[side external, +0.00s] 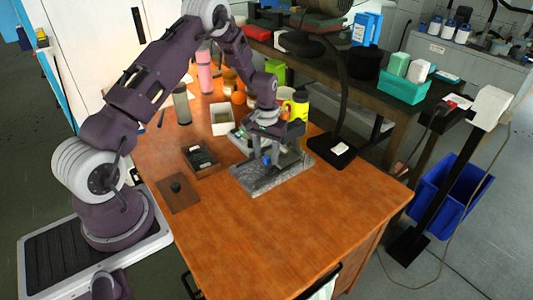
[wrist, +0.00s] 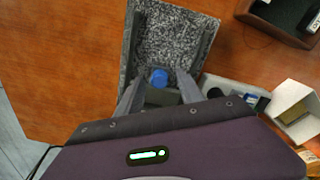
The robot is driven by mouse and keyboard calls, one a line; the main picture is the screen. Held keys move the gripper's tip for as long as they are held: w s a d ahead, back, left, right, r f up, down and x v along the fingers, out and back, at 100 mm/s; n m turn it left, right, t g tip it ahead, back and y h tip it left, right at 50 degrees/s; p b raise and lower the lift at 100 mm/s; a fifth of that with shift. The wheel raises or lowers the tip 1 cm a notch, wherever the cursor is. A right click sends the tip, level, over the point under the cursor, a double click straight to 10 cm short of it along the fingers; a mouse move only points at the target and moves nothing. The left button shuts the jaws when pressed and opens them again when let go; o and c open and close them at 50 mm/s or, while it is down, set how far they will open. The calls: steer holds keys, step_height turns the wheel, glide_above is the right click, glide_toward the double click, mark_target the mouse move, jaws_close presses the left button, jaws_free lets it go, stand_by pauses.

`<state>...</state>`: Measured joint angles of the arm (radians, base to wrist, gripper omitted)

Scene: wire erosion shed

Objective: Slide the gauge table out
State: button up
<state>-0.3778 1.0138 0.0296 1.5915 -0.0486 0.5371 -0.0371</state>
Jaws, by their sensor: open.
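The gauge table appears to be the speckled granite slab with dark grey rails along its sides (side external: 252,185), lying on the wooden bench; the wrist view shows it from above (wrist: 165,35). A dark grey block (wrist: 158,97) with a blue knob (wrist: 158,78) sits between the rails. The blue knob also shows in the side view (side external: 266,160). My gripper (wrist: 159,73) is open, with one finger on each side of the knob. I cannot tell whether either finger touches it. My gripper hides the near end of the rails.
A white box (side external: 222,120) and bottles stand behind. A black stand (side external: 333,150) is close on the right. The front bench is clear.

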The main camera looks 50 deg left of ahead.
jaws_close()
steer(key=shift+r, duration=0.1)
stand_by(1.3)
